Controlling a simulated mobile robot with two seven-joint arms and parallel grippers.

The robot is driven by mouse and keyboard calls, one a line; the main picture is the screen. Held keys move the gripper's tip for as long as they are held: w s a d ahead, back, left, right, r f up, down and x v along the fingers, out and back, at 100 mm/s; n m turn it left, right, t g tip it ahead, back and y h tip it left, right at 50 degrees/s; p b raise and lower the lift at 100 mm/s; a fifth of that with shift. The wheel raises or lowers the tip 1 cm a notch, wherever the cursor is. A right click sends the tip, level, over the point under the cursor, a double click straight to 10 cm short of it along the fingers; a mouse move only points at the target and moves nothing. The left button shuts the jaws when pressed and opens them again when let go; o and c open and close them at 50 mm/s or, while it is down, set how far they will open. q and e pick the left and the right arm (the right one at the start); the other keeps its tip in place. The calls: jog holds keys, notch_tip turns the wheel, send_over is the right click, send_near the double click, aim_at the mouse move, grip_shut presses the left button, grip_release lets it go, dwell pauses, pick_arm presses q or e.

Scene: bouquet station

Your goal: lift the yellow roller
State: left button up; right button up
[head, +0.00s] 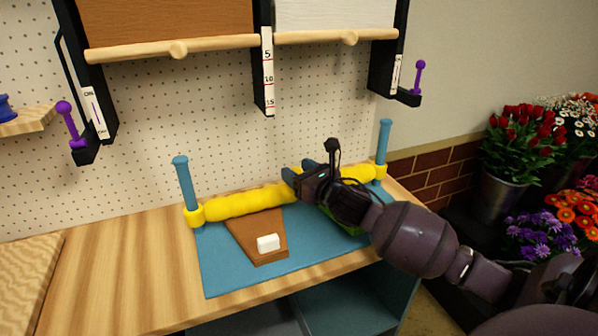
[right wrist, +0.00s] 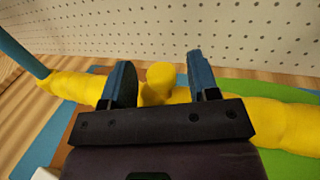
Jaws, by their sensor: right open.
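The yellow roller (head: 245,202) is a long, lumpy bar lying across the blue mat. It has a ring around each of two upright blue posts, the left post (head: 184,182) and the right post (head: 383,143). In the right wrist view, the roller (right wrist: 265,115) runs across the picture, and a short yellow knob (right wrist: 160,77) stands up from its middle. My right gripper (head: 297,172) is open at the roller's middle, with its blue fingers on either side of the knob and gaps showing. My arm hides part of the roller in the head view. My left gripper is out of view.
A brown wedge piece (head: 270,256) with a white block (head: 268,243) lies on the blue mat (head: 225,272), and a green piece is partly under my arm. Paper rolls with wooden bars (head: 180,50) hang above. Flower buckets (head: 505,190) stand at right.

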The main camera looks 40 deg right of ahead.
grip_shut()
notch_tip(320, 180, up, 10)
jog(key=p, duration=0.8)
jog(key=shift+r+p, duration=0.1)
jog(key=shift+p, duration=0.25)
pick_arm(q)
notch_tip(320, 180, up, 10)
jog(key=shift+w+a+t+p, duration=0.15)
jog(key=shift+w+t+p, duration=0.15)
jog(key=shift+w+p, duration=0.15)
pick_arm(e)
jog(key=shift+w+r, duration=0.1)
jog(key=shift+r, duration=0.25)
jog(key=shift+c, duration=1.2)
grip_release()
jog(key=shift+r, duration=0.1)
jog(key=shift+o, duration=1.2)
